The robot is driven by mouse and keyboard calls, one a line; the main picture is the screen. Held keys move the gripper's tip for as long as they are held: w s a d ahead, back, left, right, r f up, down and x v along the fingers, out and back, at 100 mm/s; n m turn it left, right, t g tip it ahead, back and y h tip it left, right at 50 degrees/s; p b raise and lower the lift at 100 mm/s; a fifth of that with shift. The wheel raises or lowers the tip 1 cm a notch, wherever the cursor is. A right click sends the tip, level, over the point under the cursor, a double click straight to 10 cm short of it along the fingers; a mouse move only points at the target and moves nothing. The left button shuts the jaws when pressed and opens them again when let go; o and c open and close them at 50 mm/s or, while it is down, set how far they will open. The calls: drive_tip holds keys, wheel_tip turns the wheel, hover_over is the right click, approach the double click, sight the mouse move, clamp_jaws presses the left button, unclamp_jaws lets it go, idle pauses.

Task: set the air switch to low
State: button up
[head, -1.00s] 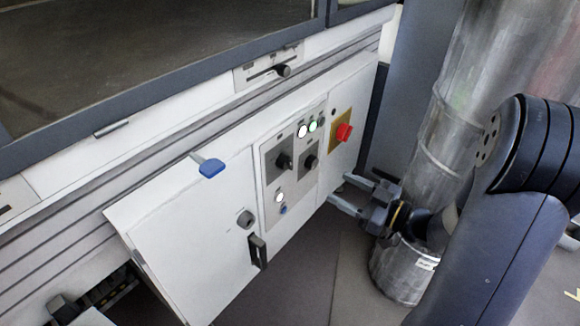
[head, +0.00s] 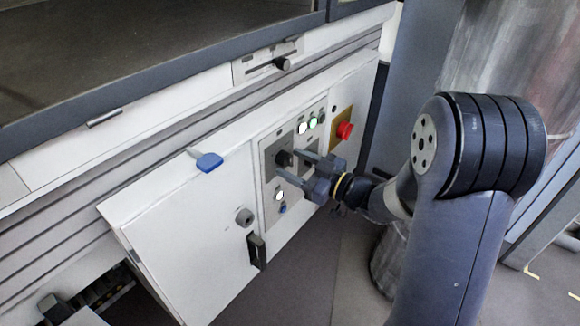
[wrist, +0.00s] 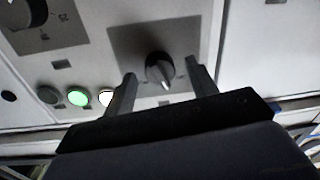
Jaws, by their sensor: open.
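The control panel (head: 268,203) on the white cabinet carries two dark rotary knobs; their labels are too small to read, so I cannot tell by name which is the air switch. My gripper (head: 288,163) is open in front of the left knob (head: 284,158). In the wrist view this knob (wrist: 159,68) sits between the two fingertips, with a gap on both sides. Its pale pointer line points down and slightly right in that view. The other knob (wrist: 24,12) is at the upper left there, beside scale marks; in the head view my gripper mostly hides it.
Lit white (head: 302,128) and green (head: 312,123) lamps sit above the knobs. A red mushroom button (head: 344,130) on a yellow plate is to the right. A blue-ended lever (head: 209,162) sticks out from the cabinet's top edge. A black door handle (head: 257,250) projects below.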

drive_tip(key=shift+w+a, duration=0.2)
drive_tip(key=shift+a, duration=0.1)
drive_tip(key=shift+c, duration=0.4)
